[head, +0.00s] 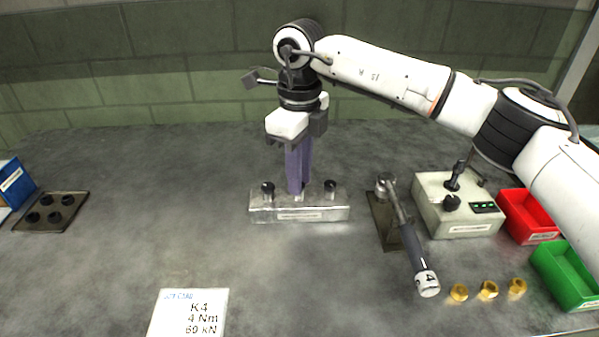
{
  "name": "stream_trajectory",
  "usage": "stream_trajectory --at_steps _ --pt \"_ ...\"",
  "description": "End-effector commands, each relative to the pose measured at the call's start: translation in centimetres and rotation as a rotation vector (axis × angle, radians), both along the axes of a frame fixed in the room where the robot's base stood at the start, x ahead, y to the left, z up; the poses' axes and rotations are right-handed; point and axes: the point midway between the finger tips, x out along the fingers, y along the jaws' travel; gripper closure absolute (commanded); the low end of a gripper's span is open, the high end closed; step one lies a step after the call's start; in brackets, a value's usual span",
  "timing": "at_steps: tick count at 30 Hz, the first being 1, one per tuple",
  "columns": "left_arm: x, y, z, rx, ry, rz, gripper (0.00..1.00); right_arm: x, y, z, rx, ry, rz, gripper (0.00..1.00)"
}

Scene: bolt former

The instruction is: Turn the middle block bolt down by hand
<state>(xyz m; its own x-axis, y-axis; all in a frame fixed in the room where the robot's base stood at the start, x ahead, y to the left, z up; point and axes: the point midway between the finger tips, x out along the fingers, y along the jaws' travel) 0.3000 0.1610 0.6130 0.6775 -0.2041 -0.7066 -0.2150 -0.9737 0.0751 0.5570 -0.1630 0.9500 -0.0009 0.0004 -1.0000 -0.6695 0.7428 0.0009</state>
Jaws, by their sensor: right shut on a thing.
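A clear, pale block (333,213) with a label on its front stands on the middle of the bench. Two dark-headed bolts show in its top, the left one (267,190) and the right one (330,188). My right gripper (297,190) comes straight down over the middle of the block, between these two. Its purple fingers are shut on the middle block bolt, whose head they mostly hide; I cannot tell how deep it sits. My left gripper is not in view.
A torque wrench (411,244) lies right of the block on a dark plate (383,220). Further right are a control box (455,215), a red bin (527,219), a green bin (567,274) and brass nuts (488,290). A card (188,314) lies front left; a dark tray (77,211) sits far left.

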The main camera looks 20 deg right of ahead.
Motion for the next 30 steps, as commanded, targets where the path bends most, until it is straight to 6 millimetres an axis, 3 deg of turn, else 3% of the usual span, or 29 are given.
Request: stream_trajectory --at_steps 30 --pt "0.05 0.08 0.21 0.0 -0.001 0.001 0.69 0.09 0.08 0.33 0.002 -0.004 -0.952 1.0"
